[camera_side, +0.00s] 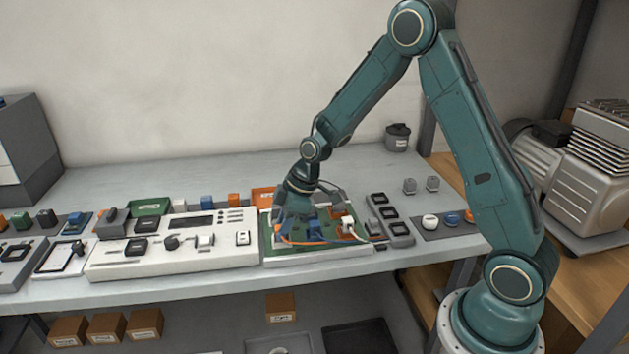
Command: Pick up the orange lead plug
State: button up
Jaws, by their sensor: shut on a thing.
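My gripper (290,217) points down over the green board (350,249) on the bench and is shut. An orange lead (305,243) runs across the board and curves up at its left end to my gripper. The jaws are shut on the plug at that end, which they mostly hide. Blue parts (316,229) stand on the board just right of the jaws. I cannot tell from this view how far the plug is above the board.
A white-and-orange part (347,226) and a pale lead sit at the board's right. A white control panel (185,259) stands left of it, a grey block with dark square openings (391,222) right. The bench (330,171) behind is mostly clear.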

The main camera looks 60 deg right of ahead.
jog(key=shift+r, duration=0.1)
notch_tip(320, 180, up, 20)
dwell(0.9)
dwell(0.5)
